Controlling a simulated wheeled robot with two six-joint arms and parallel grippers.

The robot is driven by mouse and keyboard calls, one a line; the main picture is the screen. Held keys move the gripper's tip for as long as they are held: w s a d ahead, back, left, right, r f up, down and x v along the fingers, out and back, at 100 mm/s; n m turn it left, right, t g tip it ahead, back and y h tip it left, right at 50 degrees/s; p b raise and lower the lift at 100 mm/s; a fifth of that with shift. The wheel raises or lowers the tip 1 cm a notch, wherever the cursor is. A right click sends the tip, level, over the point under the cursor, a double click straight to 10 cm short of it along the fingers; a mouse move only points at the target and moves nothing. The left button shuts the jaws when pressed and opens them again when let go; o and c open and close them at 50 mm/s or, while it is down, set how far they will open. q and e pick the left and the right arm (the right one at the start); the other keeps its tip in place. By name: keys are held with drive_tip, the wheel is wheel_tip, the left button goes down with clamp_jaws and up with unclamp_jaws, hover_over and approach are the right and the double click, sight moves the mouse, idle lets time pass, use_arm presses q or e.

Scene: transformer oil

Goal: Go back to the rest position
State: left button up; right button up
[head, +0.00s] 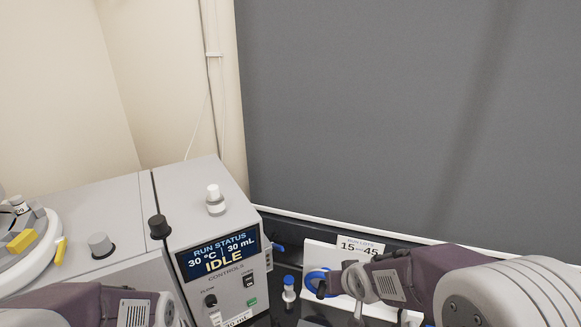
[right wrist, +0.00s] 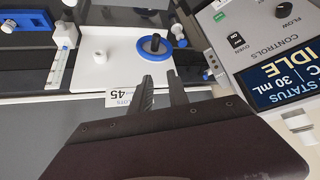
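My right arm (head: 410,280) reaches in from the right, its wrist in front of a white board (head: 320,252). In the right wrist view my right gripper (right wrist: 159,77) is open, its two dark fingers apart with nothing between them. The fingers point at the white board (right wrist: 112,70), near a blue ring with a black centre (right wrist: 154,44), and I see no clear contact. My left arm (head: 75,305) shows at the bottom left in the head view. Its gripper is out of the picture.
A grey machine (head: 215,175) has a screen (head: 218,252) reading 30 °C, 30 mL, IDLE. A white capped bottle (head: 215,201) stands on it. A blue-capped vial (head: 289,289) stands beside the board. A round device with yellow parts (head: 22,242) is at left. A grey wall (head: 400,110) is behind.

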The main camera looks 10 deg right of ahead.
drive_tip(key=s+f+g+b, duration=0.2)
drive_tip(key=s+f+b, duration=0.2)
drive_tip(key=f+b, duration=0.95)
drive_tip(key=s+f+g+b, duration=0.1)
drive_tip(key=s+f+b, duration=0.2)
drive_tip(key=f+b, duration=1)
drive_tip(key=s+f+g+p, duration=0.2)
drive_tip(key=s+f+p, duration=0.1)
drive_tip(key=s, duration=0.3)
drive_tip(key=shift+f+g, duration=0.2)
drive_tip(key=shift+g, duration=0.2)
